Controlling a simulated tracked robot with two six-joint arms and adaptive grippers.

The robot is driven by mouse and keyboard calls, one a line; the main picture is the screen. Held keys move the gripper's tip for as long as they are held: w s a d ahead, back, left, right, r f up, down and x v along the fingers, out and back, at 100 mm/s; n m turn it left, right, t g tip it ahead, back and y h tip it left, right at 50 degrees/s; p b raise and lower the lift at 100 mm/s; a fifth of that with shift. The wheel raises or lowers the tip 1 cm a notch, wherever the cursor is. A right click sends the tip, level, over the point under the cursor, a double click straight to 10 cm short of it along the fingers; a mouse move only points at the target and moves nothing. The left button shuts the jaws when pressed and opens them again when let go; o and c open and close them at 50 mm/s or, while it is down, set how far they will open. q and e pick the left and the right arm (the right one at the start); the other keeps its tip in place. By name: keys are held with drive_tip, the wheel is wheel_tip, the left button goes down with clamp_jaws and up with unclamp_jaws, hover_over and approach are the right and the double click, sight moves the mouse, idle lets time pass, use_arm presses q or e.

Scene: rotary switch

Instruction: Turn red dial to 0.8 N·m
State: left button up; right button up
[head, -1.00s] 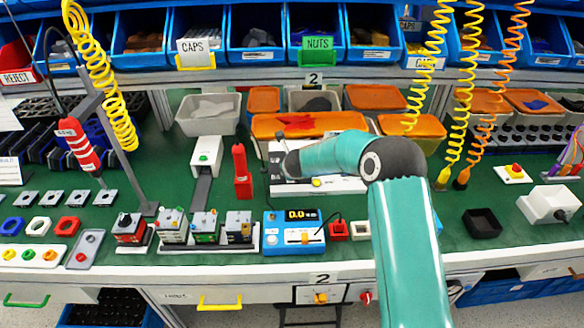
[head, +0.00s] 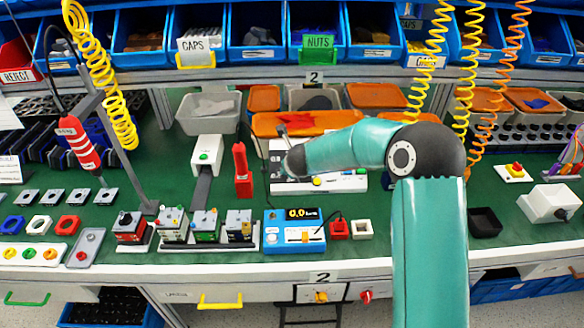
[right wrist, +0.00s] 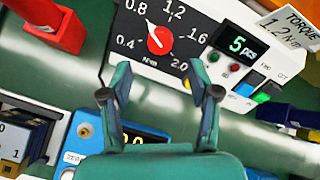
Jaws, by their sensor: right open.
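The red dial (right wrist: 160,40) is on a dark panel face in the right wrist view, ringed by marks from 0.4 to 2.0 N·m. Its white pointer points up-left, close to the 0.8 mark. My right gripper (right wrist: 160,92) is open, its two fingers apart, below the dial in that view and not around it. Nothing is between the fingers. In the head view my right arm reaches over the white control unit (head: 345,183) and hides the dial. My left gripper is in neither current view.
A display reading 5 pcs (right wrist: 238,45) and a torque card reading 1.2 N·m (right wrist: 292,25) are beside the dial. A red upright block (head: 242,172) stands left of the unit. A blue meter (head: 294,232) stands in front. Orange-lidded bins (head: 310,121) are behind.

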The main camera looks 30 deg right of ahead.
drive_tip(key=v, duration=0.5)
idle(0.4)
